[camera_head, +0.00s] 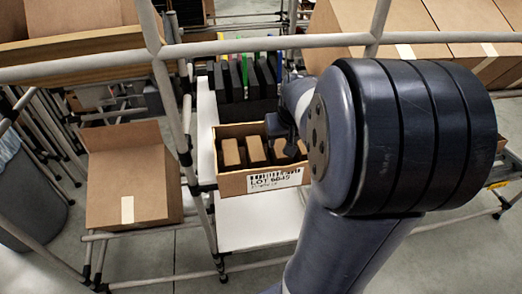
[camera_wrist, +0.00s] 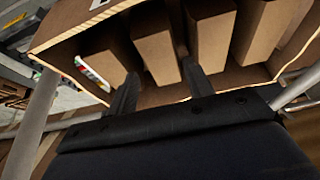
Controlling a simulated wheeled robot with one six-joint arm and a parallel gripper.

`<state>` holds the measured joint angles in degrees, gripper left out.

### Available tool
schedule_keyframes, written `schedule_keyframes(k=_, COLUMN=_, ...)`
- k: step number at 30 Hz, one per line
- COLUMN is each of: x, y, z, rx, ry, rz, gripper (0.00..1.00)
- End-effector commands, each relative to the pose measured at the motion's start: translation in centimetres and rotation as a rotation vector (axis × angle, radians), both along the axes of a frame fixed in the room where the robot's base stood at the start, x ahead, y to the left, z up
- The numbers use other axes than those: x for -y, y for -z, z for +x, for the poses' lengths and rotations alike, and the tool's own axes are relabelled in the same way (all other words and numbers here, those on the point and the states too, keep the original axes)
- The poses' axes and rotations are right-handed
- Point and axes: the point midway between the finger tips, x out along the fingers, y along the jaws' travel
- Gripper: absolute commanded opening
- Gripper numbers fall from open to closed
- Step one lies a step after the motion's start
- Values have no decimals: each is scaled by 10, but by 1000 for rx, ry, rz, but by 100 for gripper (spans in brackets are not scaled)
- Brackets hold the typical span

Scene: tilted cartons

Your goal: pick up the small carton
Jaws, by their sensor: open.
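Several small brown cartons stand side by side in an open cardboard box with a "LOT" label (camera_head: 232,186). In the head view the left small carton (camera_head: 231,153), the middle one (camera_head: 255,150) and a right one (camera_head: 281,150) show. In the wrist view one small carton (camera_wrist: 154,46) lies ahead of the gap between my fingers, with another small carton (camera_wrist: 211,36) to its right. My gripper (camera_wrist: 160,84) is open, its two dark fingers reaching over the box. Whether they touch a carton I cannot tell. In the head view my arm hides the box's right end.
Black bins (camera_head: 237,112) with coloured pieces stand behind the box on a white shelf (camera_head: 252,225). Grey rack tubes (camera_head: 182,130) run left of the box and across the top. A larger tilted carton (camera_head: 128,180) sits at left. The shelf in front is clear.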

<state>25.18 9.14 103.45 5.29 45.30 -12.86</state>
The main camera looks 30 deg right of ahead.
Motion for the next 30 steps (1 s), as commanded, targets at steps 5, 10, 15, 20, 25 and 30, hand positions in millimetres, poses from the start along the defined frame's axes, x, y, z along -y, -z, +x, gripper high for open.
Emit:
schedule_keyframes(k=5, x=2, y=28, z=10, rx=-5, ry=-1, rz=2, gripper=49)
schedule_keyframes(k=10, x=4, y=39, z=16, rx=-2, ry=-1, rz=1, gripper=49)
schedule_keyframes(k=15, x=5, y=51, z=22, rx=-4, ry=0, rz=2, gripper=49)
schedule_keyframes(k=20, x=6, y=70, z=32, rx=-5, ry=0, rz=2, gripper=49)
schedule_keyframes(k=25, x=8, y=84, z=37, rx=-2, ry=0, rz=1, gripper=49)
schedule_keyframes(k=30, x=9, y=86, z=39, rx=0, ry=0, rz=0, gripper=49)
